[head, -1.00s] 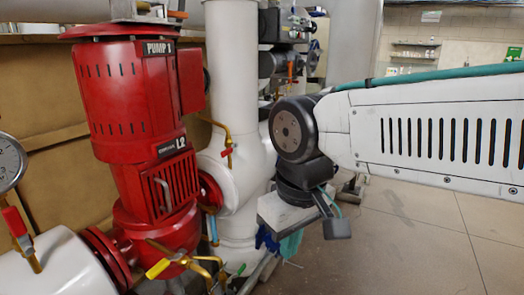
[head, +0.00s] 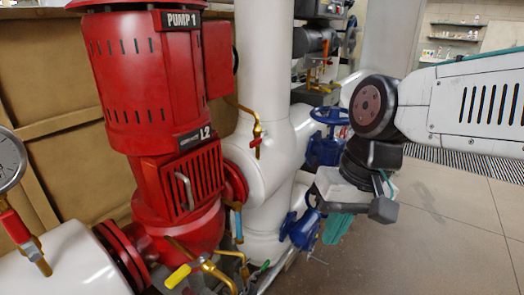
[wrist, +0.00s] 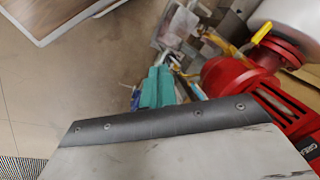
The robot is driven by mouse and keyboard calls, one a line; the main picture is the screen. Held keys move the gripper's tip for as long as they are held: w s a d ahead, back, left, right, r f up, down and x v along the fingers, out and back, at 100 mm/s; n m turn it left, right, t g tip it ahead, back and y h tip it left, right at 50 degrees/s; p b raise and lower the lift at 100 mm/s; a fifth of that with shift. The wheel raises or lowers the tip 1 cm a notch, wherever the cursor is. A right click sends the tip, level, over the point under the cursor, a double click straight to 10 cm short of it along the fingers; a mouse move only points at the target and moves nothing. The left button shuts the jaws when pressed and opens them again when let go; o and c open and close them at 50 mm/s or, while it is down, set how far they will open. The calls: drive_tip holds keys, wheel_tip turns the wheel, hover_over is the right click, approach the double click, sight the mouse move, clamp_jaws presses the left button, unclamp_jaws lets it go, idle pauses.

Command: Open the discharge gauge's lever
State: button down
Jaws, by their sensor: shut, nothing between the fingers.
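A round white-faced gauge (head: 10,160) is cut by the left edge of the head view. Below it, a red lever (head: 15,226) lies roughly in line with its brass stem. A second, small red lever (head: 255,141) sits on a brass pipe between the red pump and the white column. No readable label shows which lever is the discharge gauge's. My gripper (head: 337,228) is shut and empty, pointing down to the right of the white pipes, apart from both levers. Its teal fingers also show in the wrist view (wrist: 158,88).
The red pump (head: 150,70), marked PUMP 1, stands left of the white column (head: 262,60). Blue handwheels (head: 300,228) are close left of my gripper. A yellow lever (head: 178,276) is low in front of the pump, also in the wrist view (wrist: 262,32). Floor (head: 440,225) is clear at right.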

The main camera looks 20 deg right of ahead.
sight(259, 139)
drive_tip(key=w+a+m+t+y, duration=0.2)
drive_tip(key=w+m+y, duration=0.2)
drive_tip(key=w+m, duration=0.35)
drive_tip(key=w+a+m+t+y, duration=0.1)
drive_tip(key=w+a+m+y, duration=0.25)
drive_tip(key=w+m, duration=0.35)
drive_tip(key=w+d+f+m+t+h, duration=0.1)
drive_tip(key=w+d+f+m+t, duration=0.3)
drive_tip(key=w+d+m+t, duration=0.3)
drive_tip(key=w+d+m, duration=0.4)
drive_tip(key=w+m, duration=0.1)
drive_tip(key=w, duration=0.2)
drive_tip(key=shift+t, duration=0.3)
drive_tip(key=w+a, duration=0.5)
drive_tip(key=w, duration=0.2)
drive_tip(key=shift+w+a+r, duration=0.25)
drive_tip(key=shift+r, duration=0.1)
